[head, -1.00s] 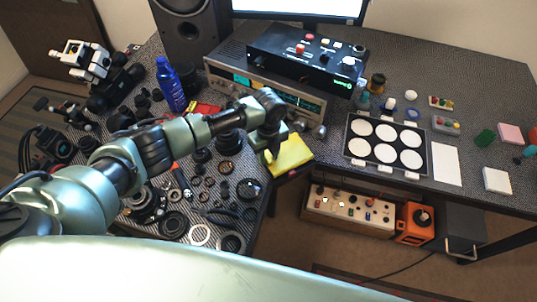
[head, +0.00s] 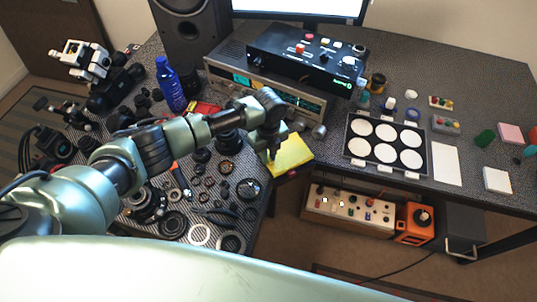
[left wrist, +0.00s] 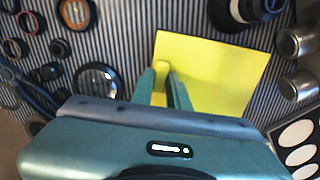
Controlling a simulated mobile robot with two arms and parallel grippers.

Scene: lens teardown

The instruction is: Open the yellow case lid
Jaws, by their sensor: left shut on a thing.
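The yellow case (head: 294,153) sits at the table's front edge, just in front of the silver receiver. Its flat yellow lid top (left wrist: 215,75) fills the middle of the left wrist view. A small raised yellow grip (left wrist: 162,68) stands at the lid's left part. My left gripper (head: 271,154) points down at the case's left side. In the left wrist view its two fingers (left wrist: 162,84) are closed around the yellow grip. The lid looks flat; I cannot tell whether it is raised at all. My right gripper is not in view.
The silver receiver (head: 235,77) with a black control box (head: 290,52) on top stands behind the case. Several lens rings and parts lie left of it. A blue bottle (head: 171,88) stands farther left. A tray of white discs (head: 352,160) lies to the right.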

